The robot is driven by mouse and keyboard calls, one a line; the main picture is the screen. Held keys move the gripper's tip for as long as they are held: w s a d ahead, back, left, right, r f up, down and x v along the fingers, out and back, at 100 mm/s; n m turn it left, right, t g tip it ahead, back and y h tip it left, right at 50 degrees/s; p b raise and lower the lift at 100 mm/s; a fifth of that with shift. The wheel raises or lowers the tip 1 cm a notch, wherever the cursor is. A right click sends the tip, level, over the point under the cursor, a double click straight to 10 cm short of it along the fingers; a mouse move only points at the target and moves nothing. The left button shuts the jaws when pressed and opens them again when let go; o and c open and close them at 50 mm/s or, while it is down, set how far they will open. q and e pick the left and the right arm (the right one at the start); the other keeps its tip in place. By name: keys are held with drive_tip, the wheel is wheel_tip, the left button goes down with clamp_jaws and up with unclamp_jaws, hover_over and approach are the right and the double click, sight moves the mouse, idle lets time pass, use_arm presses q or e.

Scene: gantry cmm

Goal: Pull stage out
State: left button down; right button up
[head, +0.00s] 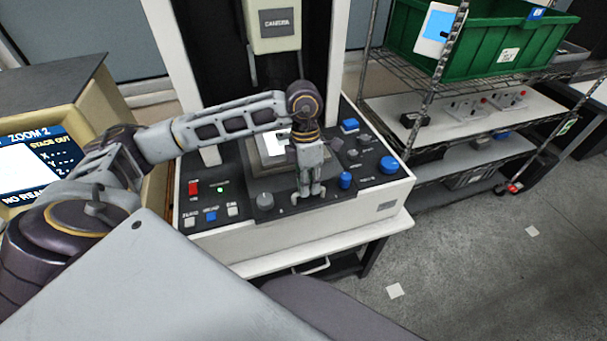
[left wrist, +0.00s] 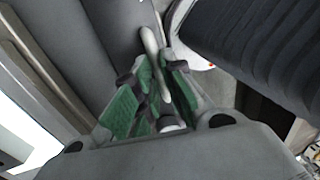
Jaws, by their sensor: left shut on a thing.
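The measuring machine (head: 330,228) has a white body and a black top. Its stage (head: 262,165) is a dark plate with a pale square in the middle, under the camera column, partly hidden by my left arm. My left gripper (head: 308,193) points down at the front of the stage. In the left wrist view its green-padded fingers (left wrist: 155,95) are shut on a pale, rod-like stage handle (left wrist: 151,45). My right gripper is not in view.
Knobs and buttons surround the stage, including a blue knob (head: 389,165) and a red switch (head: 194,188). A monitor (head: 38,160) at left reads "STAGE OUT". A wire shelf (head: 455,105) with a green bin (head: 480,38) stands at right. Open floor lies front right.

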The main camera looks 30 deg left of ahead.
use_arm(q)
drive_tip(key=s+d, duration=0.1)
drive_tip(key=d, duration=0.1)
drive_tip(key=s+d+b, duration=0.1)
drive_tip(key=s+d, duration=0.1)
drive_tip(key=shift+s, duration=0.15)
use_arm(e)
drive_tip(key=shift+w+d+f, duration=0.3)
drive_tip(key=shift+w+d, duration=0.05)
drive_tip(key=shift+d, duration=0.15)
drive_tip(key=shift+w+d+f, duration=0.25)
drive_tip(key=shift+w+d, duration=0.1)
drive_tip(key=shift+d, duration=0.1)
use_arm(q)
drive_tip(key=c, duration=1.5)
unclamp_jaws()
wheel_tip(320, 180, up, 12)
drive_tip(key=w+a, duration=0.1)
drive_tip(key=shift+w+a, duration=0.3)
drive_tip(key=shift+a, duration=0.1)
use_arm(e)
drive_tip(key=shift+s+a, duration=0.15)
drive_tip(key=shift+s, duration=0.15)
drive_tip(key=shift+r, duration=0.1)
